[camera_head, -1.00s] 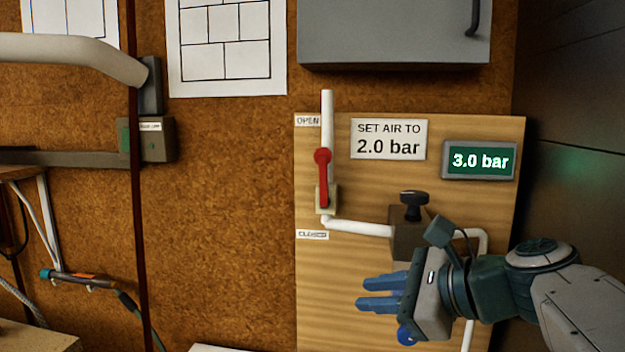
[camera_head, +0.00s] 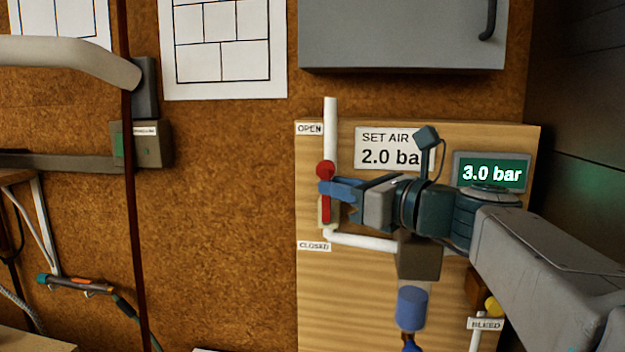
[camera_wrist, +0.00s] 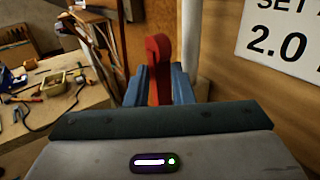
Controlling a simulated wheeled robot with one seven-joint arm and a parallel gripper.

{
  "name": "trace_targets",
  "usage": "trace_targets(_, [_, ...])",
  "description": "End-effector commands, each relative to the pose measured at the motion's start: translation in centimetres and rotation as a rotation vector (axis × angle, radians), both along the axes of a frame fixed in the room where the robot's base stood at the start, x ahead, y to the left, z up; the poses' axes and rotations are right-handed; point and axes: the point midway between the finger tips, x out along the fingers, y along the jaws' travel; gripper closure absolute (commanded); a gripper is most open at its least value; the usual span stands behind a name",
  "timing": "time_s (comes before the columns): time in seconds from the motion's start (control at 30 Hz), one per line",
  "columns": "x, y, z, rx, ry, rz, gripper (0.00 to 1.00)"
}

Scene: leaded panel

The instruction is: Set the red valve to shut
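The red valve lever (camera_head: 326,207) points up at the left of the wooden board, beside the white pipe, with its round end near the OPEN label (camera_head: 310,129). The CLOSED label (camera_head: 314,246) is below it. My gripper (camera_head: 328,188) reaches in from the right at the lever's upper part. In the wrist view the red lever (camera_wrist: 159,75) stands between my two blue fingers (camera_wrist: 160,90), with no clear gap on either side. My gripper looks shut on it.
A sign reading 2.0 bar (camera_head: 385,149) and a green display showing 3.0 bar (camera_head: 490,172) are close to my arm. A blue cylinder (camera_head: 411,308) and a BLEED label (camera_head: 486,324) are below. A grey cabinet (camera_head: 400,35) hangs above.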

Motion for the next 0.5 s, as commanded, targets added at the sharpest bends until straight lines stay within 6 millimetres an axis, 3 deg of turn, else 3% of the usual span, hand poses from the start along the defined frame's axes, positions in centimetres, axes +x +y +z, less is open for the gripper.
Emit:
trace_targets(0.2, [1.9, 1.8, 0.0, -0.001, 0.001, 0.001, 0.79])
trace_targets(0.5, [2.2, 2.3, 0.0, -0.001, -0.001, -0.001, 0.79])
